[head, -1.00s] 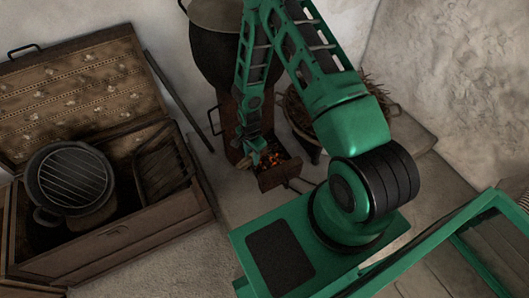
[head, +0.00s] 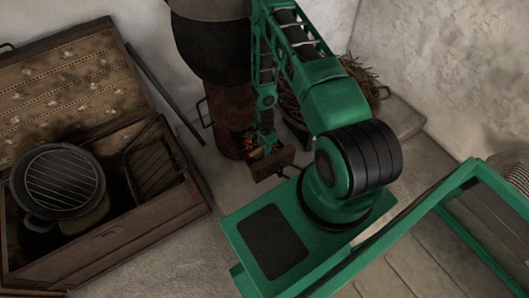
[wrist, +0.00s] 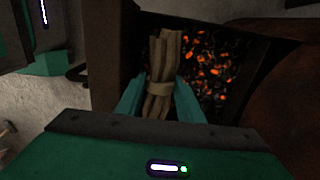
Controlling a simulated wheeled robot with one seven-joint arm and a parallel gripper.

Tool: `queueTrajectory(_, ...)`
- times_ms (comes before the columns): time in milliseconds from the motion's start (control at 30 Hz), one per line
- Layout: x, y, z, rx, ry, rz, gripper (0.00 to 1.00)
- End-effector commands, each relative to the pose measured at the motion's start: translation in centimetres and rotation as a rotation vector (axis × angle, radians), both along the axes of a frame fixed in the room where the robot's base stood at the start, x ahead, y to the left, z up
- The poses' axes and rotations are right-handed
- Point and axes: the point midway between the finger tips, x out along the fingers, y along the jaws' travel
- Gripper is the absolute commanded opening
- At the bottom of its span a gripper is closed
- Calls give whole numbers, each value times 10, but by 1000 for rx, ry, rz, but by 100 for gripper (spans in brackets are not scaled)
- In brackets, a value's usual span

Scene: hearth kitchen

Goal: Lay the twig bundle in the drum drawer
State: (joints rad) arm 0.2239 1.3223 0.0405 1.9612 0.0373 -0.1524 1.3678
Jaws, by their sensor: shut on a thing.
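The twig bundle (wrist: 162,75) is a tied bunch of pale sticks with a band round its middle. In the wrist view my gripper (wrist: 160,92) is shut on it, one teal finger on each side. The bundle is over the open drum drawer (wrist: 120,42), beside glowing embers (wrist: 207,65). I cannot tell whether it touches the drawer floor. In the head view the drawer (head: 272,162) sticks out from the dark drum (head: 228,110), and my gripper (head: 265,145) reaches down into it. The bundle is mostly hidden there.
An open wooden chest (head: 120,240) stands at the left, holding a pot with a grill rack (head: 60,183) and a wire rack (head: 155,160). A basket of twigs (head: 362,85) stands behind my arm. A large pot (head: 212,45) sits on the drum.

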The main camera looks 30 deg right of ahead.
Motion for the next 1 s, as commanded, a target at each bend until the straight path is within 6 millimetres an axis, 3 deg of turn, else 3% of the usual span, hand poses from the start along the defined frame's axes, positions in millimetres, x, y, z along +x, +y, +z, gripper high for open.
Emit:
queueTrajectory(167,1,-5,-6,1,-1,0,11)
queueTrajectory(467,0,-4,-41,0,-1,1,11)
queueTrajectory(800,1,-4,-44,0,-1,0,11)
queueTrajectory(833,1,-4,-44,0,-1,0,36)
queueTrajectory(867,1,-4,-44,0,-1,0,42)
queueTrajectory(1000,1,-4,-44,0,-1,1,42)
